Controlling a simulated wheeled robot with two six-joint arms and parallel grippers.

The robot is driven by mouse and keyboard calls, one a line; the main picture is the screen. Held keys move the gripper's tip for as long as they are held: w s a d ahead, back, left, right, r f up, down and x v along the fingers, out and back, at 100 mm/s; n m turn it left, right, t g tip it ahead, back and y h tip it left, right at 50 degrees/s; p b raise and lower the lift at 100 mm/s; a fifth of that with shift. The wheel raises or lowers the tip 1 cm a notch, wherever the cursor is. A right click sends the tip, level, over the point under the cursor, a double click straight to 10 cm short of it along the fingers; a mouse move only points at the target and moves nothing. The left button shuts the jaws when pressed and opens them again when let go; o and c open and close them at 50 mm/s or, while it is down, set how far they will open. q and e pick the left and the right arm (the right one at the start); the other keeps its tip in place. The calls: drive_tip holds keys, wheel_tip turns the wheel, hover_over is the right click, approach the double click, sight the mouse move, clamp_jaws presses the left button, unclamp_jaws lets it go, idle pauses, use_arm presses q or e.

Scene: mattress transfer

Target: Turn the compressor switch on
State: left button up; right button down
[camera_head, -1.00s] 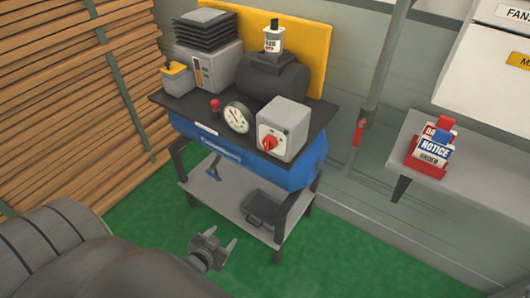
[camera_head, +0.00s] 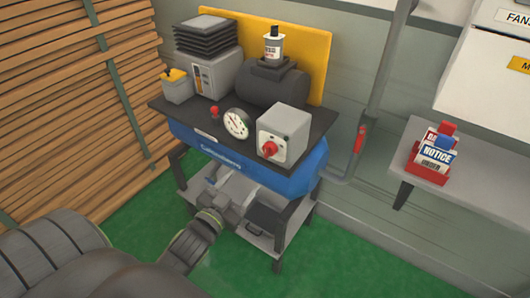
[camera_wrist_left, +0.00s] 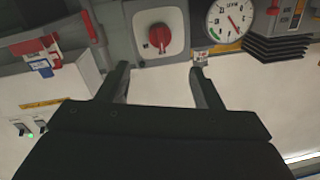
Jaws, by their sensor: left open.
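The compressor switch is a red rotary knob (camera_head: 269,148) on the front of a grey box (camera_head: 287,128) on the compressor bench. The knob also shows in the left wrist view (camera_wrist_left: 160,37), upper middle, on a light plate. My left gripper (camera_head: 230,186) is in front of the blue tank, below and left of the knob and apart from it. In the left wrist view its two fingers (camera_wrist_left: 160,78) are spread with nothing between them. My right gripper is not in view.
A round gauge (camera_head: 236,124) and a small red knob (camera_head: 214,111) sit left of the switch box. The blue tank (camera_head: 305,172) is under the bench top. A grey table with a notice holder (camera_head: 428,172) stands at right. Stacked planks (camera_head: 60,90) stand at left.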

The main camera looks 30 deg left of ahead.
sight(266, 154)
use_arm(q)
drive_tip(key=w, duration=0.4)
drive_tip(key=w+p, duration=0.1)
drive_tip(key=w, duration=0.7)
drive_tip(key=shift+w+a+p, duration=0.25)
drive_tip(key=shift+w+p, duration=0.1)
drive_tip(key=shift+w, duration=0.05)
drive_tip(key=c, duration=1)
drive_tip(key=shift+m, duration=0.4)
drive_tip(key=m, duration=0.5)
drive_tip(key=shift+f+m, duration=0.15)
drive_tip(key=shift+m, duration=0.15)
drive_tip(key=m, duration=0.5)
drive_tip(key=shift+m+t+h, duration=0.3)
drive_tip(key=shift+m+t, duration=0.1)
